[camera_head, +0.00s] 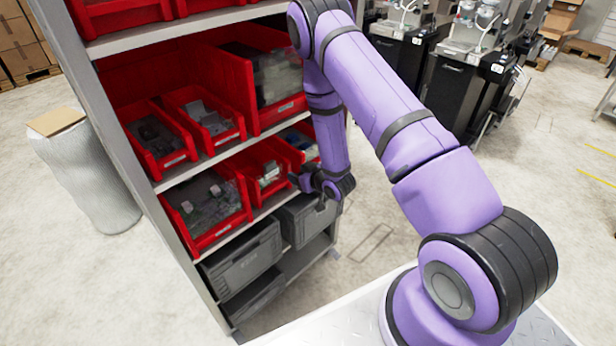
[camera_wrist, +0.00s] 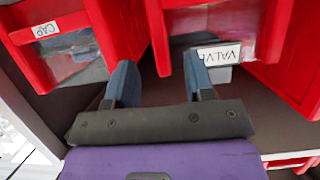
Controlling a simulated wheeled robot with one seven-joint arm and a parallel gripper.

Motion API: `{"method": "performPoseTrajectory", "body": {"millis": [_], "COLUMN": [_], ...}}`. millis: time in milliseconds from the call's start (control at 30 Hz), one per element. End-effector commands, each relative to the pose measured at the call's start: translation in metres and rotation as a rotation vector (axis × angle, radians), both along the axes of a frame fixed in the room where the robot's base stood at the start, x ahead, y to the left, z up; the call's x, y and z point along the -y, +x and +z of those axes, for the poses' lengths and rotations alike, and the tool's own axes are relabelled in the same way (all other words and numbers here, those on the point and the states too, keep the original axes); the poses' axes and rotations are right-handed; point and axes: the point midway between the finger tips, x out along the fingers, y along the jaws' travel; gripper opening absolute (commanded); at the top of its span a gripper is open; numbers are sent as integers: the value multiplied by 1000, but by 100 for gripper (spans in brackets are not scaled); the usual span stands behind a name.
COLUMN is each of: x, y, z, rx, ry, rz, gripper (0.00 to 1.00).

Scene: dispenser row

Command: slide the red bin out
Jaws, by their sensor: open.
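Several red bins fill the shelves of a rack in the head view; which one is meant, I cannot tell. On the lower red row are a large bin (camera_head: 208,240), a smaller bin (camera_head: 268,184) and another (camera_head: 300,150), partly hidden by my arm. My gripper (camera_head: 318,190) is in front of the right part of this row. In the wrist view my gripper (camera_wrist: 160,82) is open, with nothing held between its two blue-grey fingers. Ahead are a red bin labelled CAP (camera_wrist: 85,18) on the left and one with an upside-down VALV label (camera_wrist: 275,75) on the right, its front near the right finger.
Grey crates (camera_head: 243,260) sit on the shelf below. More red bins (camera_head: 160,157) are on the shelf above. A wrapped column (camera_head: 85,170) stands left of the rack. Black machines (camera_head: 450,80) stand at the back right. The floor right of the rack is clear.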

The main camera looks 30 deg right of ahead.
Motion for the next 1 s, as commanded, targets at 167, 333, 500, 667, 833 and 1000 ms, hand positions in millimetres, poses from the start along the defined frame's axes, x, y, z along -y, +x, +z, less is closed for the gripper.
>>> {"method": "performPoseTrajectory", "body": {"millis": [167, 333, 500, 667, 833, 1000], "x": [-7, -10, -10, -10, -10, -10], "y": [20, 30, 32, 31, 31, 31], "z": [-9, -13, -14, -14, -14, -14], "rx": [0, 0, 0, -1, -1, -1], "ry": [-1, 0, 0, 0, 0, 0], "rz": [2, 0, 0, 0, 0, 0], "gripper": [49, 49, 49, 49, 14, 0]}}
